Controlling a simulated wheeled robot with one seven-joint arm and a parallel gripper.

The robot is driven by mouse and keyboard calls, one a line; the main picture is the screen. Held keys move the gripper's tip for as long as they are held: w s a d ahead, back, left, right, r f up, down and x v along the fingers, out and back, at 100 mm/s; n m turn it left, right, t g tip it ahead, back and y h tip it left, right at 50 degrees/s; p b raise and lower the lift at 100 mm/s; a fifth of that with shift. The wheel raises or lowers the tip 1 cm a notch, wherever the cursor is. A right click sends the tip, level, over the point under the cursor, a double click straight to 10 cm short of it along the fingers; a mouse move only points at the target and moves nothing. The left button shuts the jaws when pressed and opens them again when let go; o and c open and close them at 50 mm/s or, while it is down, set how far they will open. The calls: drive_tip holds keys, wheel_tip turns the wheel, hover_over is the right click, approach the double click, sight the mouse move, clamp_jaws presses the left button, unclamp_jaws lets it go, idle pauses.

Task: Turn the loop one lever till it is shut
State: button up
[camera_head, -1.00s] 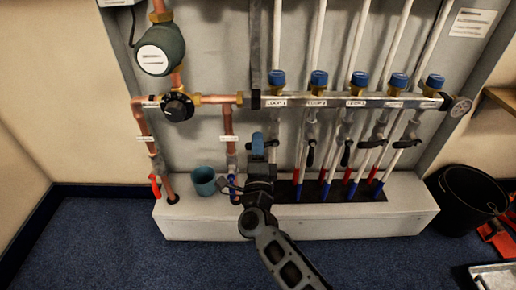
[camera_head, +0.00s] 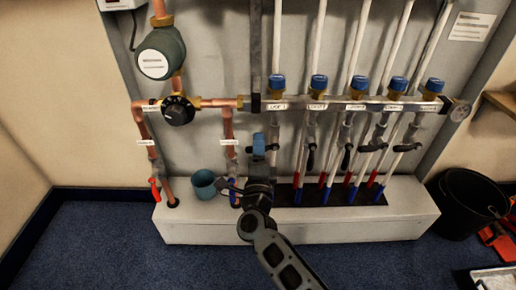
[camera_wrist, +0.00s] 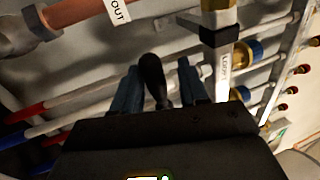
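The loop one lever (camera_wrist: 152,78) is a black handle in the wrist view, between the two blue-grey fingers of my gripper (camera_wrist: 160,85). The fingers stand apart on either side of it, with a visible gap on the right; whether the left finger touches it I cannot tell. The white LOOP 1 label (camera_wrist: 223,66) is just right of the fingers. In the head view, my gripper (camera_head: 259,146) is below the LOOP 1 label (camera_head: 277,106) on the manifold bar (camera_head: 300,103). My gripper hides the loop one lever there.
Several other black levers, such as one (camera_head: 311,158), hang in a row to the right. Copper pipes (camera_head: 228,128) and a black dial valve (camera_head: 179,110) are to the left. A black bucket (camera_head: 467,202) is at right.

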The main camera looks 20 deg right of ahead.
drive_tip(key=p+v, duration=0.2)
drive_tip(key=v, duration=0.6)
idle(0.4)
